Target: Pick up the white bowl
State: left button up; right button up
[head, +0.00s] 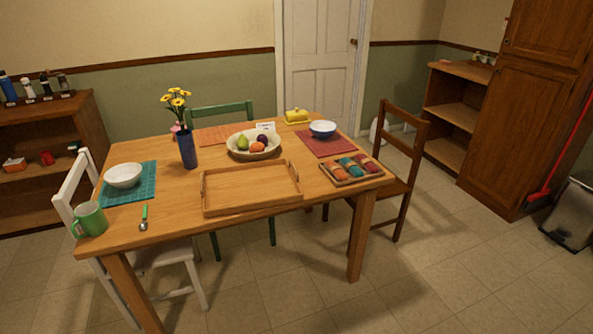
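The white bowl (123,177) stands upright on a teal placemat (140,193) at the left end of the wooden table (170,221). It looks empty. A second bowl, blue outside with a pale inside (322,129), stands on a red placemat (338,148) at the far right of the table. Neither of my grippers shows in the head view, so nothing is seen touching the white bowl.
A green mug (90,220) and a green-handled spoon (144,216) lie near the white bowl. A blue vase of yellow flowers (188,147), fruit bowl (243,155) and wooden tray (251,190) occupy the middle. A white chair (83,187) stands at the left edge.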

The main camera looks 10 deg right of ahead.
aim_at(124, 175)
jog(key=z, duration=0.4)
jog(key=j+z, duration=0.9)
jog(key=j, duration=0.45)
jog(key=k+j+z, duration=0.15)
jog(key=j, duration=0.4)
jog(key=i, duration=0.05)
